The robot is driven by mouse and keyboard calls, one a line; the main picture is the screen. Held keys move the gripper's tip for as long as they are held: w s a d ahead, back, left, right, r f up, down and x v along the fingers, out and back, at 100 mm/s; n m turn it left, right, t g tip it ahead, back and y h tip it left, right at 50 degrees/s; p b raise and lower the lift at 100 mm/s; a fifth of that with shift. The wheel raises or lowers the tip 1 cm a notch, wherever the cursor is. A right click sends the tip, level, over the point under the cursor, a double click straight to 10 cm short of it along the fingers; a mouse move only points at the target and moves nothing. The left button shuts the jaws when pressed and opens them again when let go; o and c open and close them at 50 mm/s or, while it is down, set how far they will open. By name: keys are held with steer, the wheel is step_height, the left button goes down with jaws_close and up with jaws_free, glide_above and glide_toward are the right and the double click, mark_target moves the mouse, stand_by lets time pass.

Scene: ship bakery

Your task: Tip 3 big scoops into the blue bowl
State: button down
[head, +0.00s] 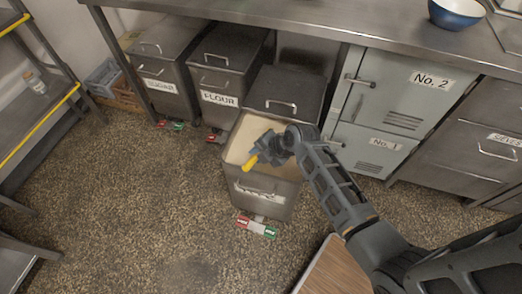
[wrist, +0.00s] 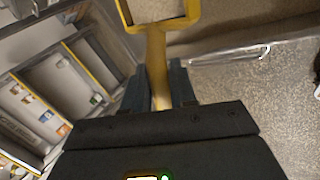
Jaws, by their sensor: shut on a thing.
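The blue bowl (head: 457,14) stands on the steel counter at the top right of the head view, its inside pale. My gripper (head: 264,152) is at an open bin (head: 262,188) of pale powder, over or just inside its mouth. It is shut on a yellow scoop (head: 250,163). In the wrist view the scoop's handle (wrist: 157,75) runs between the fingers (wrist: 160,90) to a squarish yellow frame at the top edge. I cannot tell whether the scoop holds powder.
Two closed bins, one labelled flour (head: 218,75), stand under the counter (head: 330,20) at the left. Lockers (head: 405,85) and drawers fill the right. A yellow-edged shelf rack (head: 40,120) is at the far left. A wooden surface (head: 335,270) is at the lower middle. Speckled floor is clear left of the open bin.

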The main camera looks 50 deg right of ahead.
steer(key=shift+s+a+r+p, duration=0.1)
steer(key=shift+a+r+p, duration=0.25)
steer(key=shift+r+p, duration=0.3)
steer(key=shift+w+a+r+p, duration=0.1)
steer(key=shift+a+r+p, duration=0.3)
steer(key=shift+r, duration=0.35)
steer(key=shift+s+a+r+p, duration=0.1)
steer(key=shift+a+r+p, duration=0.2)
steer(key=shift+r+p, duration=0.35)
